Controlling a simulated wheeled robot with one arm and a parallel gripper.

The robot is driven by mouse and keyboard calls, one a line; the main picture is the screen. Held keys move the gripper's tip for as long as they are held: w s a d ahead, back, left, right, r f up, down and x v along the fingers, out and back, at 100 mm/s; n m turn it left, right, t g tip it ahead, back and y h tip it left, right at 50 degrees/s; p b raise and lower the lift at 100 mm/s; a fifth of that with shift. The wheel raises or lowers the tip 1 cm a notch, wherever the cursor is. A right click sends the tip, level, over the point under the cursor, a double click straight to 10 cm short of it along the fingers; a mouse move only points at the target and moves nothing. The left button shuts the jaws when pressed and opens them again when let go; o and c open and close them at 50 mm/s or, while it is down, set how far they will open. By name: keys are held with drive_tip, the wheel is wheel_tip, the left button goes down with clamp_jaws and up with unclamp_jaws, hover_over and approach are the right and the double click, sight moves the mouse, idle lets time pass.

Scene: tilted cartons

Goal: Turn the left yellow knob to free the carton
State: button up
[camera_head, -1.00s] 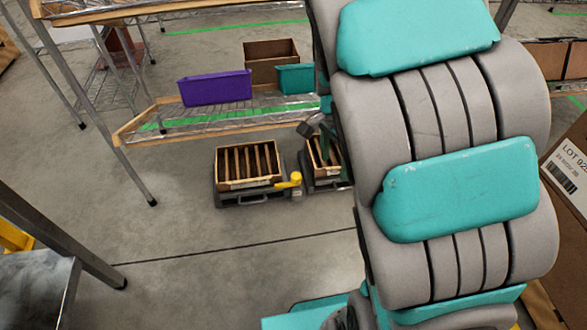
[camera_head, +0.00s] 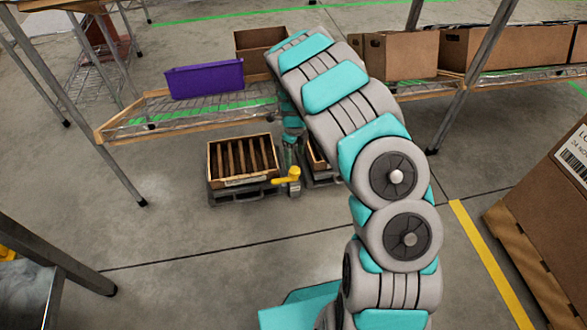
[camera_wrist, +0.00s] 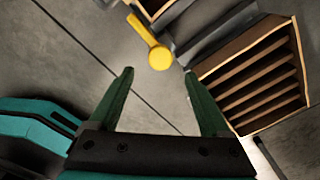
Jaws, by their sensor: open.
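A wooden carton with dark slats (camera_head: 242,181) sits on a dark grey base on the floor in the head view. The yellow knob (camera_head: 289,177) is at its right, with a short lever pointing left. A second carton (camera_head: 316,160) is mostly hidden behind my arm. In the wrist view, my gripper (camera_wrist: 159,73) is open and empty. The yellow knob (camera_wrist: 158,56) lies just beyond the fingertips, between them in the picture, with no visible contact. A slatted carton (camera_wrist: 240,45) is at right in the wrist view; I cannot tell which one it is.
A low wire shelf (camera_head: 125,124) with wooden edging stands behind the cartons, holding a purple bin (camera_head: 204,80) and a brown box (camera_head: 258,42). Brown boxes (camera_head: 402,55) stand at right. A metal table (camera_head: 25,290) is at front left. Floor before the cartons is clear.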

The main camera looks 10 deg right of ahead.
sight(294, 170)
wheel_tip(294, 170, down, 8)
drive_tip(key=shift+r, duration=0.15)
clamp_jaws()
idle(0.9)
idle(0.3)
